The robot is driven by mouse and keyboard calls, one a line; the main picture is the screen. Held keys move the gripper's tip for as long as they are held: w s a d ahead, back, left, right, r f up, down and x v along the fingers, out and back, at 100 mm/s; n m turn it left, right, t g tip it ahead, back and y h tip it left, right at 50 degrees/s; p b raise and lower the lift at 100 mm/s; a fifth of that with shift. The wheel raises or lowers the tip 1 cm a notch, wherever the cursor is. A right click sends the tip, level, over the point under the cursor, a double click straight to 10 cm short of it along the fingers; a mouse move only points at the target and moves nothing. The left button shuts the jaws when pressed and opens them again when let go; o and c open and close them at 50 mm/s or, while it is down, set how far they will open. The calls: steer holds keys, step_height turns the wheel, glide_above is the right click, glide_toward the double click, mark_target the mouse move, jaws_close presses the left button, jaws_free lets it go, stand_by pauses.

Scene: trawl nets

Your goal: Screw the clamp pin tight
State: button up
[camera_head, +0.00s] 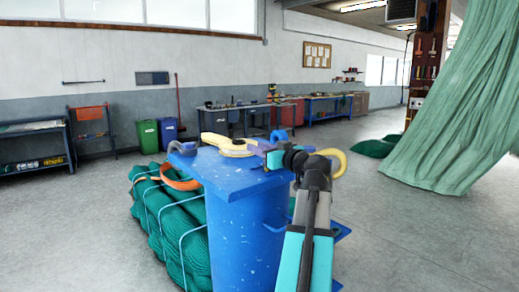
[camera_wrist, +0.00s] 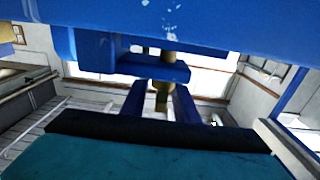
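In the wrist view, a brass-coloured pin (camera_wrist: 162,97) hangs below a blue bracket-like clamp (camera_wrist: 150,68). The two dark blue fingers of my gripper (camera_wrist: 162,90) stand on either side of the pin. Gaps seem to show between pin and fingers, so it looks open around the pin. In the head view, my gripper (camera_head: 270,156) is at the right side of the blue stand's top (camera_head: 230,180), beside a long yellow fitting (camera_head: 228,145). The pin cannot be made out in the head view; my gripper and wrist cover that area.
A grey-blue fitting (camera_head: 182,148) sits at the top's left edge. An orange ring (camera_head: 180,183) hangs below it by green net bundles (camera_head: 170,225). A yellow hook-shaped piece (camera_head: 340,163) is close to my wrist. A green net (camera_head: 450,110) hangs at right.

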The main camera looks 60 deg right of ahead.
steer(key=shift+s, duration=0.1)
steer(key=b+v, duration=0.2)
steer(key=v, duration=1.1)
steer(key=shift+s+a, duration=0.2)
steer(key=shift+s, duration=0.1)
stand_by(0.5)
